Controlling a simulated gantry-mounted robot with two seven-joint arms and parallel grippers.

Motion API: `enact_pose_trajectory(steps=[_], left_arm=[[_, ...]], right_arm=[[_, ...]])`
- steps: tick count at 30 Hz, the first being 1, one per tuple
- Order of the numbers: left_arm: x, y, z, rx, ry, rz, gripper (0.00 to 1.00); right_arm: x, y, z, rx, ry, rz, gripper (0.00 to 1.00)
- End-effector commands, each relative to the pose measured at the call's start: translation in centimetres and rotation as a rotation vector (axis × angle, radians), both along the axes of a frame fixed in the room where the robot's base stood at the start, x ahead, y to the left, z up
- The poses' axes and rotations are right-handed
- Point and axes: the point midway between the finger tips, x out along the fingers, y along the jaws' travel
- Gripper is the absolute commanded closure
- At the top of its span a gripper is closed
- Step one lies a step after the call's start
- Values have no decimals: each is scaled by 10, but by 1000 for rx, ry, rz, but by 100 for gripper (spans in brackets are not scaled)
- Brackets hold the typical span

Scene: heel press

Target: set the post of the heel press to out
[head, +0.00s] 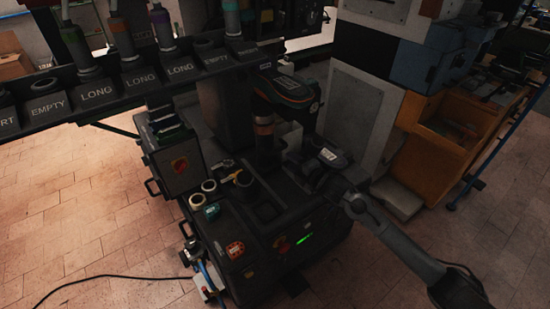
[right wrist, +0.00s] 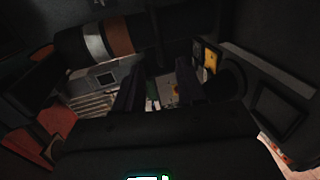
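The heel press (head: 268,208) is a dark machine in the middle of the head view, with a black and orange head (head: 288,90) at its top. Below the head is an upright dark cylinder with coppery and pale bands (head: 264,126). A similar banded cylinder (right wrist: 100,42) crosses the upper left of the right wrist view. I cannot tell for certain which part is the post. My right gripper (right wrist: 160,92) has two dark fingers apart with nothing visible between them. In the head view my right arm reaches in from the lower right to the press. My left gripper is not in view.
A rack (head: 140,80) labelled LONG and EMPTY holds several coloured-collar tools at upper left. An orange cabinet (head: 440,140) stands right.

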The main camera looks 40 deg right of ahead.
Motion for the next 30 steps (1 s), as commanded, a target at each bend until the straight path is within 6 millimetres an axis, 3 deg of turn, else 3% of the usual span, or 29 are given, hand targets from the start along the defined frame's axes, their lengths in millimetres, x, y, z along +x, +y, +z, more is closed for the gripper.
enact_pose_trajectory(steps=[18,30], left_arm=[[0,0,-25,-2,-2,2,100],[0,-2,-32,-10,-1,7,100]], right_arm=[[79,-1,-18,3,-2,0,60],[102,-2,-22,1,0,1,60]])
